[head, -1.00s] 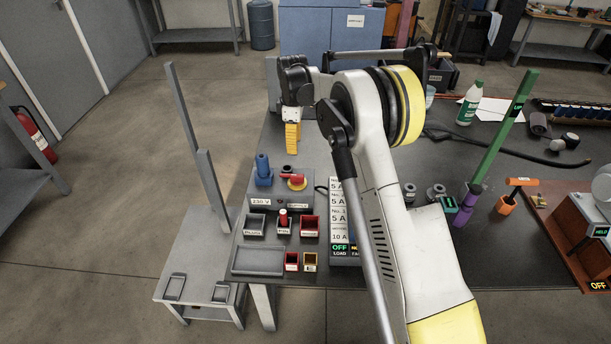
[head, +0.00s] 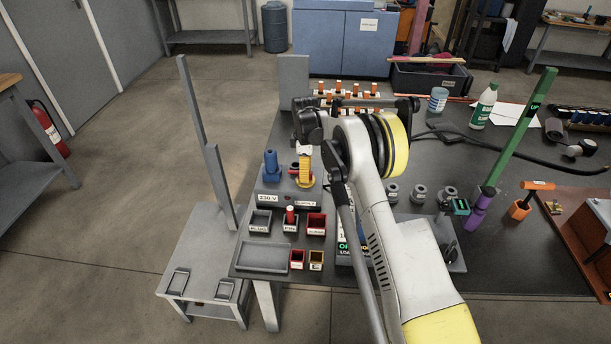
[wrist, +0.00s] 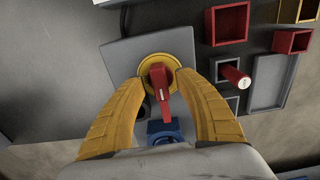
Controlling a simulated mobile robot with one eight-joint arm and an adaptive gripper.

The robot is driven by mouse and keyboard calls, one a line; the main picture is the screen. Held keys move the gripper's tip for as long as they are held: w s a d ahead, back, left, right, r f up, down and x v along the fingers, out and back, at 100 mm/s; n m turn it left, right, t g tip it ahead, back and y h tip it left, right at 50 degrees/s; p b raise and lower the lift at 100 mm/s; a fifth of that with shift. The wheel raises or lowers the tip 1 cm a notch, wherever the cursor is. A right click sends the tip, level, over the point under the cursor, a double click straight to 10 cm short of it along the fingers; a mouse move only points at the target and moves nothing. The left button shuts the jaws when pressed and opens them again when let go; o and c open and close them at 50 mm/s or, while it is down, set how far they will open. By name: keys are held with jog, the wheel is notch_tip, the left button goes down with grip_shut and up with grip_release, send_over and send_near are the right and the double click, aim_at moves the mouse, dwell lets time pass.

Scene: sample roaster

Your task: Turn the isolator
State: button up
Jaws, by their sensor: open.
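The isolator is a red handle (wrist: 162,86) on a round yellow plate (wrist: 158,62), mounted on a grey box (head: 272,199) labelled 230 V. In the wrist view the handle points down the picture toward a blue connector (wrist: 163,130), which also stands at the left of the box in the head view (head: 270,165). My gripper (wrist: 160,82) is open, its yellow fingers on either side of the handle with a gap at each. In the head view my gripper (head: 306,182) is over the isolator and hides most of it.
In front of the box are small labelled bins, including a red one (head: 316,223), a red-capped peg (head: 290,214) and a grey tray (head: 264,258). A row of orange-topped parts (head: 340,88) stands behind.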

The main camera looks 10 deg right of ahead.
grip_shut()
jog(key=shift+m, duration=0.3)
jog(key=m, duration=0.3)
jog(key=shift+m, duration=0.4)
jog(key=m, duration=0.4)
jog(key=shift+m+p, duration=0.3)
jog(key=shift+p, duration=0.1)
jog(key=m, duration=0.8)
jog(key=shift+m, duration=0.3)
